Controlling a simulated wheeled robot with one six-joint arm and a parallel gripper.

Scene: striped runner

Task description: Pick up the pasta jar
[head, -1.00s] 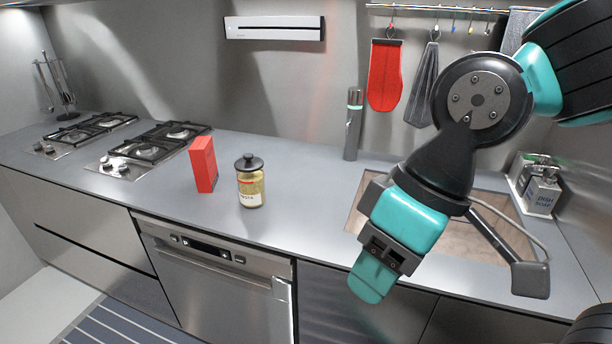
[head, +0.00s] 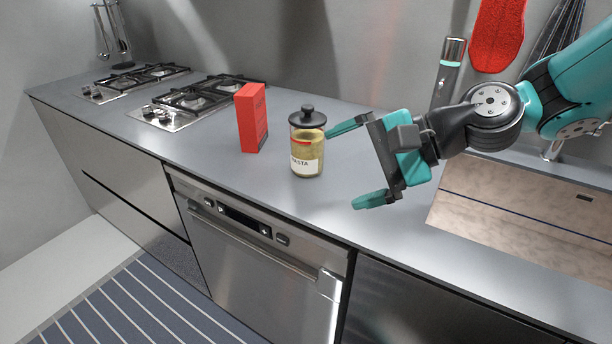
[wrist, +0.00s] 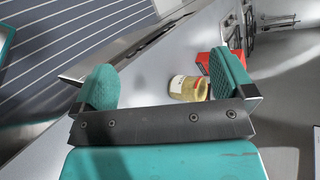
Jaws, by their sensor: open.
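The pasta jar (head: 307,150) is a glass jar with yellowish contents, a black knobbed lid and a white label. It stands upright on the grey counter, right of a red box. My gripper (head: 349,163) is open and empty, just right of the jar, its teal fingers pointing left towards it. In the head view the far fingertip is close to the jar's right side; I cannot tell whether it touches. In the wrist view the jar (wrist: 188,88) shows beyond the gripper (wrist: 160,84), between the two fingers and nearer the right one. Its lid is hidden there.
The red box (head: 251,118) stands upright close to the jar's left. Gas hobs (head: 200,96) lie further left. A sink (head: 530,215) is at right, and a grey cylinder (head: 447,75) stands behind my gripper. The counter in front of the jar is clear.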

